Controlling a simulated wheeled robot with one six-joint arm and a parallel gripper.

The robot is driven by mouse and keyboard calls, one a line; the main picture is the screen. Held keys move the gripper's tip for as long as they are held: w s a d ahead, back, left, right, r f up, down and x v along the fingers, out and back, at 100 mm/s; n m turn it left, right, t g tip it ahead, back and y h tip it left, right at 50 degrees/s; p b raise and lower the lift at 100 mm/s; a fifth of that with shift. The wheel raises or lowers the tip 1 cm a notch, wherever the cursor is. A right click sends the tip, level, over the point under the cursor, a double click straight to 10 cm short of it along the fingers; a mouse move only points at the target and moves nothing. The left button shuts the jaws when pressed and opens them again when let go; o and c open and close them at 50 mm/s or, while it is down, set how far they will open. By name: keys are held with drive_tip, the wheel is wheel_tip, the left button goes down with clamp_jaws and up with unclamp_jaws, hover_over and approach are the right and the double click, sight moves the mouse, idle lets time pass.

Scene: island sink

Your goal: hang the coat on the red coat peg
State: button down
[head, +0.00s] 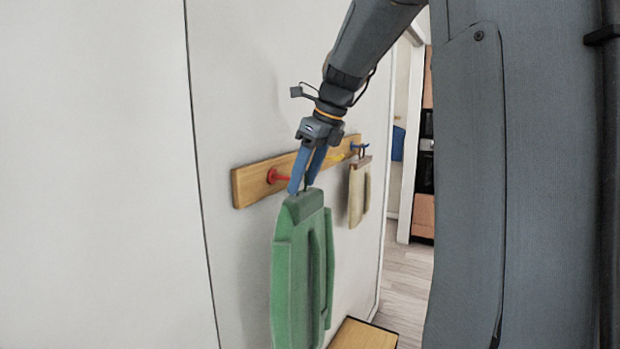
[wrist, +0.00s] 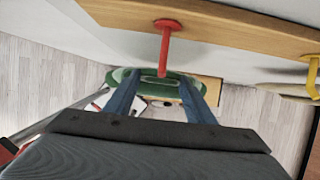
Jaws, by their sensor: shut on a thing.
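The green coat (head: 298,262) hangs from my gripper (head: 304,188), whose blue fingers are shut on its top. The red coat peg (head: 276,176) sticks out of the wooden rail (head: 250,183) on the wall, just left of my fingers in the head view. In the wrist view the red peg (wrist: 165,45) points down towards my gripper (wrist: 160,105), and its tip overlaps the green coat (wrist: 150,80) beyond. The coat's loop is too small to make out clearly, and I cannot tell whether it touches the peg.
A wooden surface (head: 362,335) is low at the wall. A doorway opens at the right.

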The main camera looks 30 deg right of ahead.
drive_tip(key=shift+w+a, duration=0.7)
drive_tip(key=shift+w, duration=0.3)
drive_tip(key=shift+w+a+f, duration=0.35)
drive_tip(key=shift+w+f, duration=0.15)
drive_tip(key=shift+w, duration=0.05)
drive_tip(key=c, duration=0.7)
unclamp_jaws()
drive_tip(key=shift+c, duration=0.2)
drive_tip(key=shift+b+v, duration=1.35)
drive_tip(key=shift+v, duration=2.5)
